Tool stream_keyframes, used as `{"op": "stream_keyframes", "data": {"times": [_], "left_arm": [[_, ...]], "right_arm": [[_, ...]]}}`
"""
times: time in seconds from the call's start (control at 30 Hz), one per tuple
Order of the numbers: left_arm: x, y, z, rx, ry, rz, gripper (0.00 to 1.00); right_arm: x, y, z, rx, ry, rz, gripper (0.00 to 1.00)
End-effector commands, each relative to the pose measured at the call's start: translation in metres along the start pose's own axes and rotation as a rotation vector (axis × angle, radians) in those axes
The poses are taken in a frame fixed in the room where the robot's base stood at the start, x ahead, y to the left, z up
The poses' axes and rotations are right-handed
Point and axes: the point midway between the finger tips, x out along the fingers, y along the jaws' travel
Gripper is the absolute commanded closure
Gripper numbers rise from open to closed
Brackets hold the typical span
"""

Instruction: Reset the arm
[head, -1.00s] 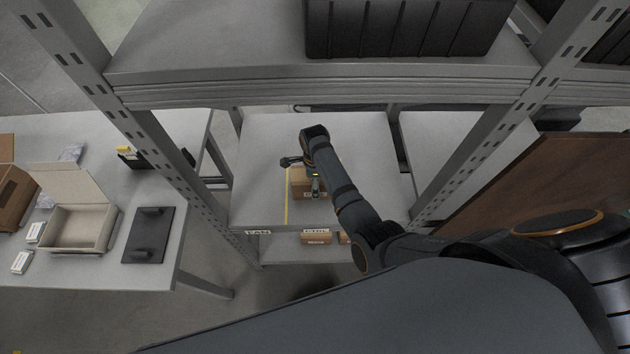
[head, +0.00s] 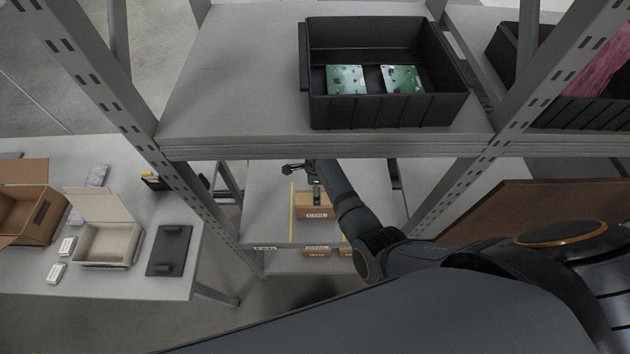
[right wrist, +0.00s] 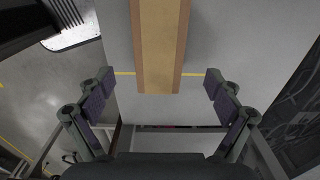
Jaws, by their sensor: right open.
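My right arm reaches in from the right in the head view, under the upper shelf board. My right gripper (right wrist: 158,82) is open and empty, with its two fingers spread wide in the right wrist view. A cardboard box (right wrist: 160,45) lies ahead, lined up between the fingers, with gaps on both sides. My left gripper is not in view.
A black bin (head: 388,110) holding two green circuit boards stands on the upper shelf (head: 235,80). Grey shelf posts (head: 170,170) flank the arm. The table (head: 120,285) at left holds an open light box (head: 107,245), a brown carton (head: 35,205) and a dark plate (head: 169,250).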

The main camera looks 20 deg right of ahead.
Motion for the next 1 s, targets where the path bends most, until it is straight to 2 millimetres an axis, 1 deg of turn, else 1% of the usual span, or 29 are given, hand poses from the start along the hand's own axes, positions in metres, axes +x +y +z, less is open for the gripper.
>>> {"op": "stream_keyframes", "data": {"times": [0.27, 0.37, 0.47, 0.5, 0.6, 0.7, 0.8, 1.0], "left_arm": [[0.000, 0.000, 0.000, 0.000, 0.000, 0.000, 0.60], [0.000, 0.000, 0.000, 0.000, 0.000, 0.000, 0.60], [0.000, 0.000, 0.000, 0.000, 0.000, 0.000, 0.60], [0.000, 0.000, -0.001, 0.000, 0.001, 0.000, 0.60], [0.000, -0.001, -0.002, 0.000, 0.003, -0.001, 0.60], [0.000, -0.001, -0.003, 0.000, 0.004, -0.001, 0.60], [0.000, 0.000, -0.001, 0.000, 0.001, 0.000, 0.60], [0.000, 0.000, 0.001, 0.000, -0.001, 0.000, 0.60]], "right_arm": [[0.000, 0.001, -0.002, -0.008, 0.000, -0.001, 0.08], [0.001, 0.008, -0.017, -0.101, 0.001, -0.018, 0.08], [-0.005, 0.025, -0.051, -0.338, 0.015, -0.064, 0.08], [-0.011, 0.036, -0.067, -0.468, 0.027, -0.087, 0.08], [-0.032, 0.062, -0.098, -0.789, 0.070, -0.138, 0.08], [-0.054, 0.083, -0.116, -1.041, 0.113, -0.171, 0.08], [-0.074, 0.101, -0.128, -1.242, 0.152, -0.193, 0.08], [-0.110, 0.131, -0.140, -1.570, 0.223, -0.222, 0.08]]}}
